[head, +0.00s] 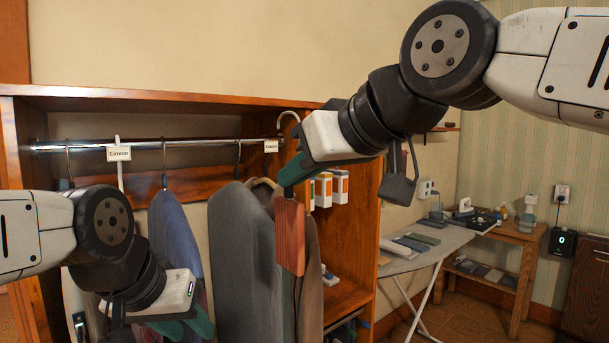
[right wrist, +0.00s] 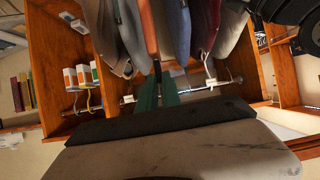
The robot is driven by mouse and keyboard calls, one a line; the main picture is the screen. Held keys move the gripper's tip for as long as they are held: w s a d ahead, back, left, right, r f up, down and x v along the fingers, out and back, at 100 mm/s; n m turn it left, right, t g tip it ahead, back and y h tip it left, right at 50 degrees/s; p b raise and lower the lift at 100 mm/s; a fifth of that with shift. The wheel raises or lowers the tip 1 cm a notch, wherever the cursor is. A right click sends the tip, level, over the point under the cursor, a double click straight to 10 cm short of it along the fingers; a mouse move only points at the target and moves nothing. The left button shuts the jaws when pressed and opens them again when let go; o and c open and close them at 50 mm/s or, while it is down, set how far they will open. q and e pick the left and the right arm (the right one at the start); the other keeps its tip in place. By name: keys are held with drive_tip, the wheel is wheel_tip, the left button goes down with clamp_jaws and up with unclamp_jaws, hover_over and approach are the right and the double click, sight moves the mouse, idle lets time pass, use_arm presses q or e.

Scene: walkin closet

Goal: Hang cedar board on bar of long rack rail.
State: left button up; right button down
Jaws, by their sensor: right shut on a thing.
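The cedar board (head: 290,237) is a reddish-brown slab hanging upright below my right gripper (head: 293,172), whose green fingers are shut on its upper part. A pale hook (head: 287,116) curves above the gripper near the rail's right end; I cannot tell whether it touches the rail. The long rack rail (head: 200,143) is a chrome bar across the wardrobe. In the right wrist view, the board (right wrist: 149,30) extends beyond the gripper's fingers (right wrist: 157,90), between hanging clothes, with the rail (right wrist: 190,93) close by. My left gripper (head: 185,327) is low at left, open and empty.
A grey garment (head: 237,255) and blue garment (head: 175,235) hang from the rail, close to the board. White tags (head: 119,154) hang on it. The wardrobe's right side panel (head: 350,245) stands beside my right gripper. An ironing board (head: 440,240) is further right.

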drive_tip(key=w+a+f, duration=0.1)
drive_tip(key=w+a, duration=1)
drive_tip(key=w, duration=0.5)
drive_tip(key=w+a+f, duration=0.2)
drive_tip(key=w+a, duration=0.8)
drive_tip(key=w, duration=0.6)
drive_tip(key=shift+a, duration=0.35)
idle(0.9)
drive_tip(key=shift+w, duration=0.1)
drive_tip(key=c, duration=1.5)
unclamp_jaws()
drive_tip(key=shift+o, duration=0.2)
